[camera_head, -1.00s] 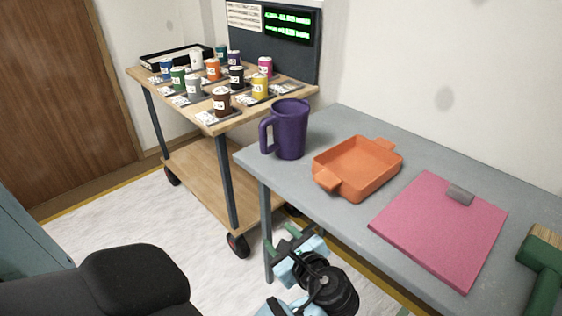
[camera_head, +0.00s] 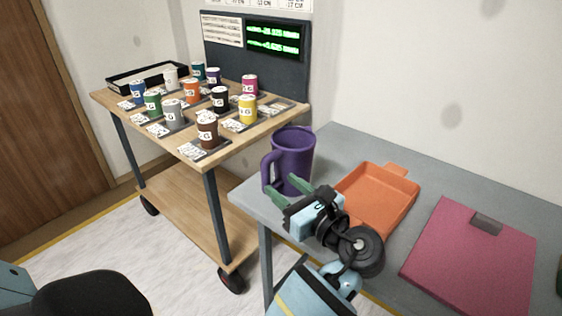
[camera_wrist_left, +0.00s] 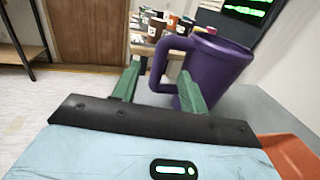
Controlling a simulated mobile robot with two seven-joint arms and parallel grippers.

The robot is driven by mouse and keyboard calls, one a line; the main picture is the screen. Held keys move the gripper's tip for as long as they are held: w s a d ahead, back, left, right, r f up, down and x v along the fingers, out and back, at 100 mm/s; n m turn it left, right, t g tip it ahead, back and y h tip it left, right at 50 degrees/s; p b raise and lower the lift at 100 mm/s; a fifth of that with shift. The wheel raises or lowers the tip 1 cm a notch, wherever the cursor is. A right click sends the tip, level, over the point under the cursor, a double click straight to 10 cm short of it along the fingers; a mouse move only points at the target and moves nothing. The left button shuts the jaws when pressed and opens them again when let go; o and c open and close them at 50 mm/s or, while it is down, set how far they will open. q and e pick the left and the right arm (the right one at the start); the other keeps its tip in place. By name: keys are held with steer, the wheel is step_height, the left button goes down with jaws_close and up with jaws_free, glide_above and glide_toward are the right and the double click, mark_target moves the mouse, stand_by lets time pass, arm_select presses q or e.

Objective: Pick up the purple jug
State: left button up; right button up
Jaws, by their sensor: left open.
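The purple jug (camera_head: 293,155) stands upright on the near left corner of the grey table (camera_head: 345,142), its handle to the left. My left gripper (camera_head: 287,192) is open, its green fingers pointing at the jug's lower part and handle. In the left wrist view the jug (camera_wrist_left: 217,70) is just ahead. The handle lies between the two green fingers (camera_wrist_left: 158,88) in that picture, with the right finger over the jug's side. I cannot tell whether the fingers touch it. My right gripper is not in view.
An orange tray (camera_head: 398,171) lies right of the jug, close to my left wrist. A pink clipboard (camera_head: 470,260) lies further right. A wooden cart (camera_head: 185,147) with several small labelled cans stands behind left.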

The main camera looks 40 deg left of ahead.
mark_target(268, 174)
arm_select(q)
steer(key=shift+b+x, duration=0.45)
steer(key=shift+x, duration=3.4)
steer(key=shift+d+f, duration=0.1)
steer(key=shift+f, duration=0.1)
steer(key=shift+c, duration=0.3)
jaws_close()
